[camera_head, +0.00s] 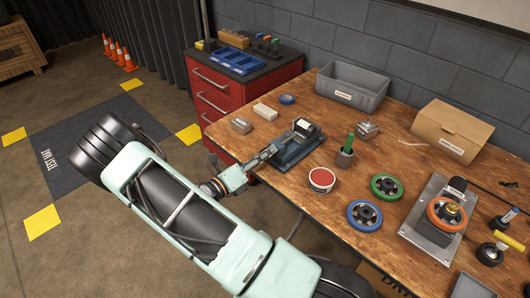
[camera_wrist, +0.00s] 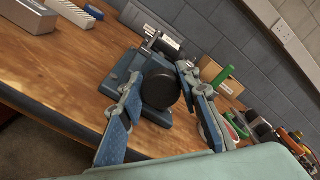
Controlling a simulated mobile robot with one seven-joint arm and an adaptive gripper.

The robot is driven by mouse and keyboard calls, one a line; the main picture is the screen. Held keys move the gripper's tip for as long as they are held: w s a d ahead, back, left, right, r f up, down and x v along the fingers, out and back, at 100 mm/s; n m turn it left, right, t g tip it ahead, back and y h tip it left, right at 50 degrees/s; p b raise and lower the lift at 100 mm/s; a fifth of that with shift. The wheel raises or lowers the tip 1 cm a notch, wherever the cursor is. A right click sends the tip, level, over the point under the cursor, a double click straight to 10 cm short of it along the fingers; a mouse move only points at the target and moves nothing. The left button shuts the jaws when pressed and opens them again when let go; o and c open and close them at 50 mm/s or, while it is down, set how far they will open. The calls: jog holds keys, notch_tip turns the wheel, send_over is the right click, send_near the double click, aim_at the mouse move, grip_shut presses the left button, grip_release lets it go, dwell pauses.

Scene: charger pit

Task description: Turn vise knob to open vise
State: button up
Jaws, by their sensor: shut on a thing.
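The blue-grey vise (camera_head: 298,150) sits near the front edge of the wooden workbench. In the wrist view the vise (camera_wrist: 125,70) is behind its round black knob (camera_wrist: 161,89), which faces the camera. My gripper (camera_wrist: 158,80) has one finger on each side of the knob and is shut on it. In the head view my gripper (camera_head: 268,154) reaches the front end of the vise from the left and hides the knob.
The workbench (camera_head: 225,138) also holds a grey block (camera_head: 241,126), a white block (camera_head: 265,111), a red-topped tin (camera_head: 321,180), a green-handled tool in a cup (camera_head: 346,153) and a grey bin (camera_head: 352,87). A red drawer cabinet (camera_head: 240,85) stands behind the bench's left end.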

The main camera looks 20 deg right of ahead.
dwell(0.3)
jog(key=o, duration=1.2)
jog(key=shift+c, duration=0.2)
jog(key=shift+a, duration=0.15)
jog(key=v, duration=1.1)
jog(key=shift+s+a, duration=0.15)
jog(key=shift+a, duration=0.2)
jog(key=shift+r, duration=0.1)
